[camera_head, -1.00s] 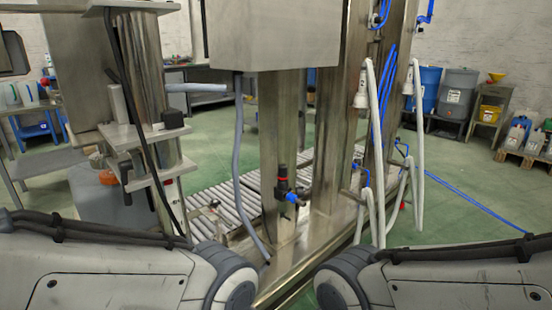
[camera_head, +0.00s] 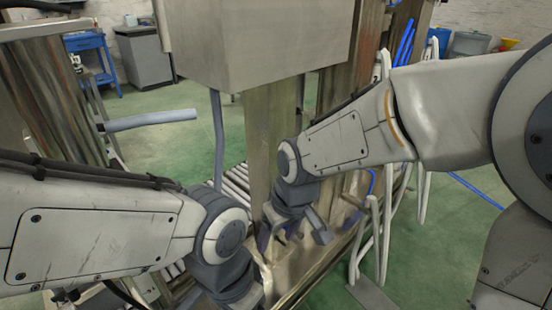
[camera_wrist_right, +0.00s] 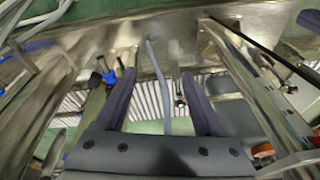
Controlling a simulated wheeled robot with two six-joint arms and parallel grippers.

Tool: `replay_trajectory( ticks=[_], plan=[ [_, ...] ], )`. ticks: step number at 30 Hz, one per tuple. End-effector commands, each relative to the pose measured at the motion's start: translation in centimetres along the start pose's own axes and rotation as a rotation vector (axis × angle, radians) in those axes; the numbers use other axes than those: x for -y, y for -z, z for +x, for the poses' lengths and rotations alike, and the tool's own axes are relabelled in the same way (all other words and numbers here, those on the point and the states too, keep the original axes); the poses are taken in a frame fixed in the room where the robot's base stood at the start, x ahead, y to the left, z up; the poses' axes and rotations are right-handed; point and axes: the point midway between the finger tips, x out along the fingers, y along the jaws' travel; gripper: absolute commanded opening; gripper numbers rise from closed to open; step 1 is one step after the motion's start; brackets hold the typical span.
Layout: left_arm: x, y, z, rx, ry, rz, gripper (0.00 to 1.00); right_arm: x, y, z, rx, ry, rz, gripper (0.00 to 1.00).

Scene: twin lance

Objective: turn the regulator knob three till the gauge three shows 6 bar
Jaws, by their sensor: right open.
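My right gripper (camera_head: 294,228) hangs in front of the steel post in the head view, its jaws apart and empty. In the right wrist view its two dark fingers (camera_wrist_right: 160,103) are spread, with a grey hose visible between them. A small black and blue fitting (camera_wrist_right: 105,73), possibly a regulator, shows just left of the fingers in that view, apart from them. In the head view my right wrist and gripper cover the post where a regulator would show. No gauge face or reading can be made out. My left arm reaches in, but its fingers are below the picture.
A steel cabinet (camera_head: 255,45) hangs above the right gripper. White hoses (camera_head: 424,170) hang right of the post. A grey pipe (camera_head: 152,120) juts out at left. A roller conveyor (camera_head: 236,182) lies behind the post.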

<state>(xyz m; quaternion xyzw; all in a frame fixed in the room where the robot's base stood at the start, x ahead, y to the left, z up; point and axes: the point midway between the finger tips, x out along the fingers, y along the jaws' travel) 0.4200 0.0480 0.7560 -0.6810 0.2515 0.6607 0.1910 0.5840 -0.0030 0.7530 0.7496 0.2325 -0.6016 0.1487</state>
Motion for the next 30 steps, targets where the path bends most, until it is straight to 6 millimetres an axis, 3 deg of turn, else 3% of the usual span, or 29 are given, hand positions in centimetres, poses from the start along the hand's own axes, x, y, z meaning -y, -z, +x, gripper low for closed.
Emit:
replay_trajectory(
  ticks=[1,3,6,10,17,30],
  plan=[
    [-0.3,0.2,-3.5,0.0,0.0,0.0,0.7,-1.4,2.9,-2.3,-0.02,-0.011,0.019,0.7],
    [-0.4,0.3,-5.5,0.0,0.0,0.0,0.7,-3.2,6.0,-3.0,-0.056,-0.025,0.033,0.7],
    [-0.6,0.4,-7.7,0.0,0.0,0.0,0.7,-5.6,9.4,-3.6,-0.097,-0.045,0.047,0.7],
    [-0.7,0.5,-9.5,0.001,0.0,0.0,0.7,-8.0,12.2,-3.9,-0.137,-0.067,0.06,0.7],
    [-0.7,0.5,-10.0,0.001,0.0,0.0,0.7,-9.5,13.8,-2.9,-0.159,-0.08,0.064,0.7],
    [-0.6,0.5,-8.8,0.001,0.0,0.0,0.7,-10.1,14.9,4.6,-0.158,-0.08,0.063,0.7]
  ],
)
